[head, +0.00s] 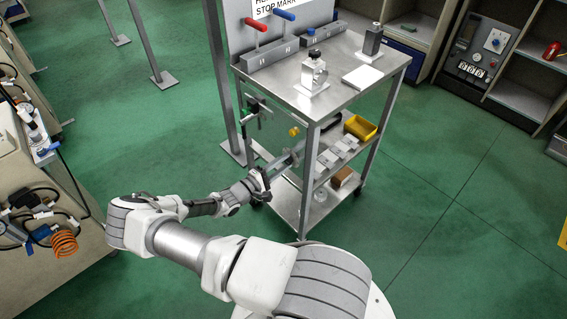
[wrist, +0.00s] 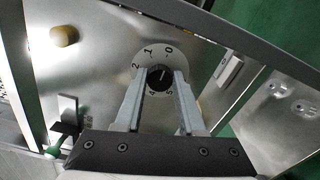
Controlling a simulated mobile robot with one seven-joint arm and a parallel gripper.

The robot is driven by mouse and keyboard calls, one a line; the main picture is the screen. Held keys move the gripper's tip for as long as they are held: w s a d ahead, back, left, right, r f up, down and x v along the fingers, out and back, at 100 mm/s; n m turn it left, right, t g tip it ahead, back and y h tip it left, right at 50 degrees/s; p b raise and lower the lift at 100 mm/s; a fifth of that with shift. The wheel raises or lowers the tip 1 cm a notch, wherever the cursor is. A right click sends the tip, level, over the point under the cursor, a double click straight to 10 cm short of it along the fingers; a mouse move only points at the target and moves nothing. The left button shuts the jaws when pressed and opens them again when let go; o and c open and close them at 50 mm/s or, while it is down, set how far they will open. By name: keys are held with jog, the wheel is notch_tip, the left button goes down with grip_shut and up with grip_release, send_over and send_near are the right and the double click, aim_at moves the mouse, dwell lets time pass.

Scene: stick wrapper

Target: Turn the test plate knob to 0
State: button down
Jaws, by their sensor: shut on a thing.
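In the wrist view, a round pale dial (wrist: 182,58) on a metal test plate (wrist: 100,50) carries the marks 0, 1 and 2 along its upper edge; other marks are partly hidden. The black knob (wrist: 160,77) is at its centre. A short white pointer line on the knob points up and slightly right, roughly toward the 0; its exact alignment is too small to tell. My gripper (wrist: 160,82) has one finger on each side of the knob and is shut on it. In the head view, my arm reaches to the cart's left side, and the dial cannot be made out.
A tan-yellow button (wrist: 65,35) is on the plate at upper left, with a dark lever-like part (wrist: 66,122) below. The metal cart (head: 335,98) holds red and blue handles on top and a yellow bin (head: 360,127) on a shelf.

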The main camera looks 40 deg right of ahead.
dwell(0.3)
jog(key=c, duration=0.5)
grip_release()
jog(key=shift+a, duration=0.1)
jog(key=s+a+p, duration=0.1)
jog(key=a, duration=1.6)
jog(key=shift+s+a, duration=0.15)
jog(key=shift+s, duration=0.05)
